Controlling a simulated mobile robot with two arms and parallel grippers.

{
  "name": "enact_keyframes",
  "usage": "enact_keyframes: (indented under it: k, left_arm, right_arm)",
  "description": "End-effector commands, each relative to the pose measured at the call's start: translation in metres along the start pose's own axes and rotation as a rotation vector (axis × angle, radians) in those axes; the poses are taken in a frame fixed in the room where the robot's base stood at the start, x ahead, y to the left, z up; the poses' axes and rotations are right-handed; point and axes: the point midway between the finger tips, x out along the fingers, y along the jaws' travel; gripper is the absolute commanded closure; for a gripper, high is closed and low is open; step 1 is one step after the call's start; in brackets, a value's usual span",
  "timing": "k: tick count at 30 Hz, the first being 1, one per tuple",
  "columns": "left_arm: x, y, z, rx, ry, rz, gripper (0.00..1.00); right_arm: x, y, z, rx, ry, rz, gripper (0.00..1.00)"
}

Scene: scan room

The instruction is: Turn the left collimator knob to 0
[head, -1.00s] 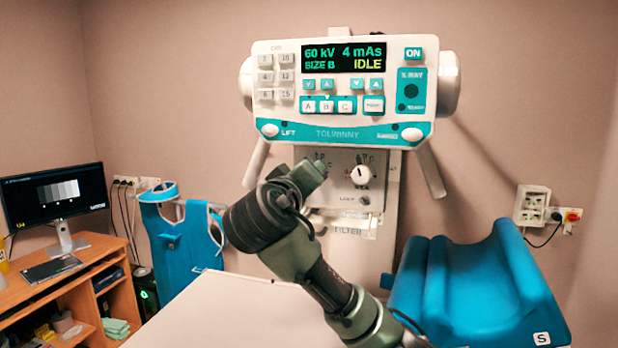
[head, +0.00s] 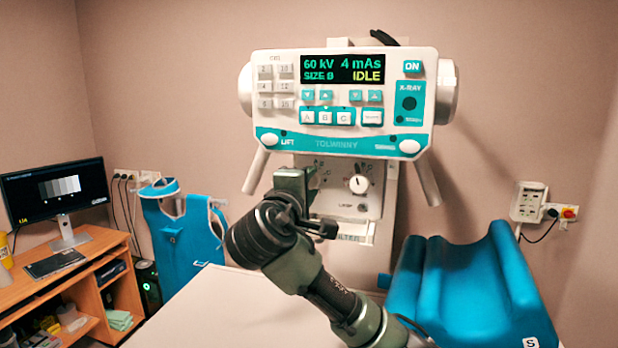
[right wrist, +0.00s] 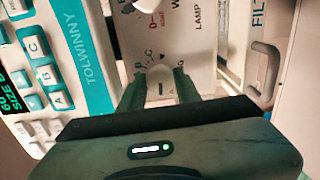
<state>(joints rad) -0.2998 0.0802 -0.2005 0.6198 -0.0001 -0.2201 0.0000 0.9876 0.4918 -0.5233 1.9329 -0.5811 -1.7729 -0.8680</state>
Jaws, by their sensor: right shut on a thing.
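The left collimator knob (right wrist: 160,80) is a pale round knob, seen in the right wrist view between the fingers of my right gripper (right wrist: 160,88). The gripper is shut on it. A dark mark shows on its face, but I cannot read its setting. In the head view my right gripper (head: 308,182) covers this knob, on the left of the collimator panel (head: 341,203). The right collimator knob (head: 359,184) is white and uncovered. It also shows partly at the top of the right wrist view (right wrist: 132,6). My left gripper is not in view.
The console (head: 345,100) above the panel reads 60 kV, 4 mAs, IDLE. A pale table (head: 215,305) lies below, with a blue cushion (head: 470,285) at right. A small dark thing (head: 384,38) shows above the console; I cannot tell what it is.

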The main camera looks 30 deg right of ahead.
Motion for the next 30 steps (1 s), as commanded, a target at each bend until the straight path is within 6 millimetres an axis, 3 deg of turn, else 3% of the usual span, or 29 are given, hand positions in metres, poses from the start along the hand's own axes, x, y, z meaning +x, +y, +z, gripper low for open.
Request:
enact_keyframes:
  k: [22,23,24,25,30]
  left_arm:
    - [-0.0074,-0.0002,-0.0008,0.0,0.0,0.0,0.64]
    - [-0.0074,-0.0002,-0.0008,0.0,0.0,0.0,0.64]
    - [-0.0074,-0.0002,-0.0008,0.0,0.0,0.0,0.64]
    - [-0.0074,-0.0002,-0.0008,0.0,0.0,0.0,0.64]
    - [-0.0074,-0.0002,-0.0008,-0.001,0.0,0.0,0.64]
  right_arm:
    - [-0.0002,-0.0006,-0.0007,-0.09,0.002,0.0,1.0]
    - [-0.0002,-0.0006,-0.0007,-0.09,0.002,0.0,0.62]
    - [-0.0002,-0.0006,-0.0007,-0.089,0.002,0.0,0.51]
    - [-0.0002,-0.0006,-0.0006,-0.089,0.002,0.0,0.45]
    - [-0.0001,-0.0004,-0.0004,-0.088,0.001,0.0,0.45]
